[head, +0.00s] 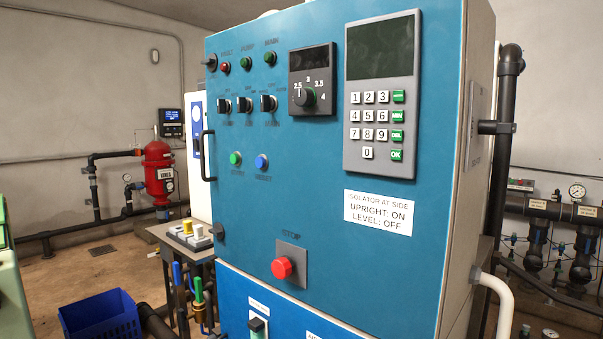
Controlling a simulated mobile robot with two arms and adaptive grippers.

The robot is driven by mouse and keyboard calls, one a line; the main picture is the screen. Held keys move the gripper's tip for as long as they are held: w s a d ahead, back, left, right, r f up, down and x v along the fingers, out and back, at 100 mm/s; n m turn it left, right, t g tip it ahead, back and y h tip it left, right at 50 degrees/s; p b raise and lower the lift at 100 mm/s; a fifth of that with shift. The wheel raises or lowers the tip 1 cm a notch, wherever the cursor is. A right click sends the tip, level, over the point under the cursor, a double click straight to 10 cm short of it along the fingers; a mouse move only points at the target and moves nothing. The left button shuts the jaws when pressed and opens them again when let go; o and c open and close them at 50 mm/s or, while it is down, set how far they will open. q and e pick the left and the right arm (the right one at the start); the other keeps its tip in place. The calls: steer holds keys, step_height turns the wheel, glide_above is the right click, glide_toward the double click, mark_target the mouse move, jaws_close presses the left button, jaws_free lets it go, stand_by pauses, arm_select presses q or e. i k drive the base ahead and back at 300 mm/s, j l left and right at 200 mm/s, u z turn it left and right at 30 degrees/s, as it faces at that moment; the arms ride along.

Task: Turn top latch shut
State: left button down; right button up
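A tall blue control cabinet (300,175) fills the middle of the head view. A small dark latch-like fitting (211,62) sits at the upper left edge of its front, beside a red lamp. A second dark fitting (218,232) sits lower on the same edge. A black bar handle (207,156) stands between them. The upper fitting is small, so its turn position is hard to tell. The blue front looks flush with the cabinet, with no clear gap. Neither of my grippers shows in this view.
The front carries a keypad (381,125), a dial (309,96), switches and a red stop button (282,268). A grey bench (176,240) and a blue crate (98,318) stand at the left. A white pipe (500,290) juts out at right. Some floor at left is clear.

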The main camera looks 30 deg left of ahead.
mark_target(211, 62)
steer(key=u, duration=1.4)
